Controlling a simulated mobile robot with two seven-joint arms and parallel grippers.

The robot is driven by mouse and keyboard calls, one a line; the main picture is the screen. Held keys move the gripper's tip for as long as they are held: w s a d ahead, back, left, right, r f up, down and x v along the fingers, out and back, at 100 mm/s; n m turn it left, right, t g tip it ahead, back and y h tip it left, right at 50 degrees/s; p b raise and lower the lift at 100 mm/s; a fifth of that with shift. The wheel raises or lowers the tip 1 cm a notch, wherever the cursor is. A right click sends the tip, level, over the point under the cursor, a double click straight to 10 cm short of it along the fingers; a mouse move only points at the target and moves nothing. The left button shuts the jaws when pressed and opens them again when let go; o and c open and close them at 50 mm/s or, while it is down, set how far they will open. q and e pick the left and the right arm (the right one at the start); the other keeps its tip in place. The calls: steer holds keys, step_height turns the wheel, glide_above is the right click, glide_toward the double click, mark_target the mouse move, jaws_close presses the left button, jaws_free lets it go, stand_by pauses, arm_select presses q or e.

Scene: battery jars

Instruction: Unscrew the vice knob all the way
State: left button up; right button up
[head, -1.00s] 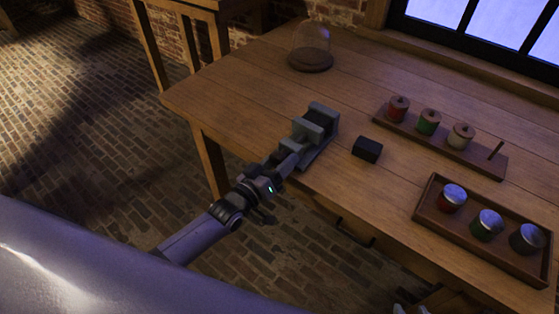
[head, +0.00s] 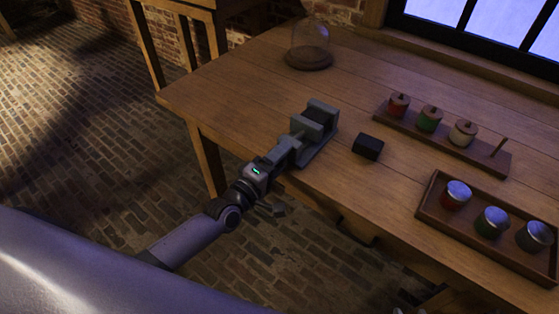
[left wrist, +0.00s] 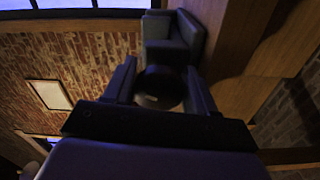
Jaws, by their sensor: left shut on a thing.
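The vice (head: 316,132) is a grey-green block with jaws, standing at the near left edge of the wooden table. It also shows in the left wrist view (left wrist: 172,42), beyond my fingers. My left gripper (head: 282,152) reaches up to the vice's near end. In the left wrist view its two fingers (left wrist: 160,88) are shut on the dark, round vice knob (left wrist: 160,88), one on each side. In the head view the knob is hidden by the gripper.
A small black block (head: 368,146) lies right of the vice. A rack with spools (head: 480,155) and a tray with jars (head: 425,212) stand to the right. A glass dome (head: 309,45) stands at the back. Open table lies between dome and vice.

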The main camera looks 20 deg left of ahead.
arm_select(q)
steer(key=n+b, duration=0.1)
steer(key=n, duration=0.2)
steer(key=shift+n, duration=0.8)
steer(key=o, duration=1)
steer(key=shift+r, duration=0.1)
steer(key=shift+c, duration=0.2)
steer(key=v, duration=0.7)
steer(key=shift+s, duration=0.1)
